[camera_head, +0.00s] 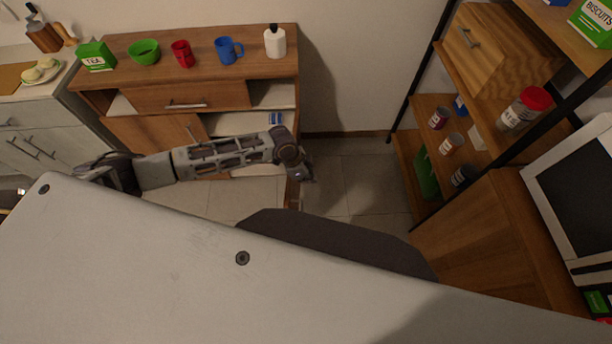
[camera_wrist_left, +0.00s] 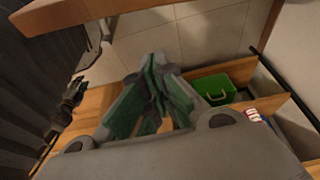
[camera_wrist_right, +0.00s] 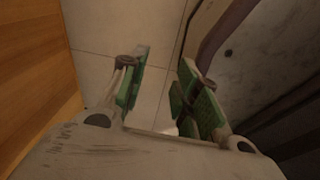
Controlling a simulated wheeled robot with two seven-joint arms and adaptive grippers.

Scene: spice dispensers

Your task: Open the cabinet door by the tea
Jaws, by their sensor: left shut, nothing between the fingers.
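The green tea box (camera_head: 95,56) stands at the left end of a wooden cabinet's top (camera_head: 210,68) in the head view. Below it are a drawer with a bar handle (camera_head: 186,105) and a wooden door panel (camera_head: 135,130); my left arm hides the lower front, so I cannot tell how far any door stands open. My left gripper (camera_head: 305,172) is near the cabinet's lower right front. In the left wrist view its fingers (camera_wrist_left: 157,92) are shut and empty. My right gripper (camera_wrist_right: 165,92) shows only in its wrist view, open and empty above floor tiles.
A green bowl (camera_head: 144,52), red mug (camera_head: 182,54), blue mug (camera_head: 229,50) and white bottle (camera_head: 275,41) stand on the cabinet. A shelf rack with jars (camera_head: 452,143) is at right. A green case (camera_wrist_left: 215,86) shows in the left wrist view. Tiled floor (camera_head: 350,185) lies between.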

